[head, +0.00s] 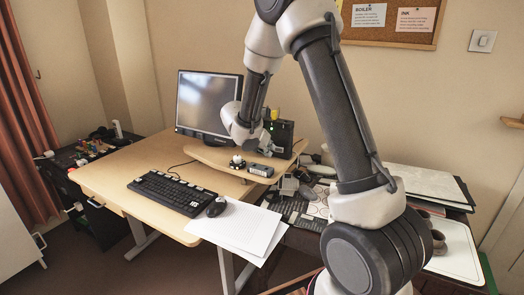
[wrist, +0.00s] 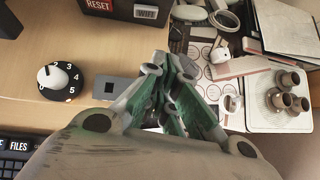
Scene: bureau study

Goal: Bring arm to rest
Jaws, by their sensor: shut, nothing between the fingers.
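My gripper (wrist: 174,72) shows in the middle of the wrist view with its green-grey fingers together and nothing between them. It hangs above the right edge of the desk, near the raised wooden shelf. In the head view my arm reaches up from the lower right and bends down to the desk, so the wrist partly hides the gripper. A dial with a white knob (wrist: 58,77) and a small grey plate (wrist: 108,88) lie left of the fingers in the wrist view. The black RESET and WIFI box (wrist: 125,8) stands beyond them.
The desk (head: 112,172) holds a monitor (head: 208,103), keyboard (head: 172,192), mouse (head: 216,207) and overhanging white papers (head: 236,226). A cluttered lower surface with a white tray (head: 458,254) lies at right. A corkboard (head: 390,22) hangs on the wall behind my arm.

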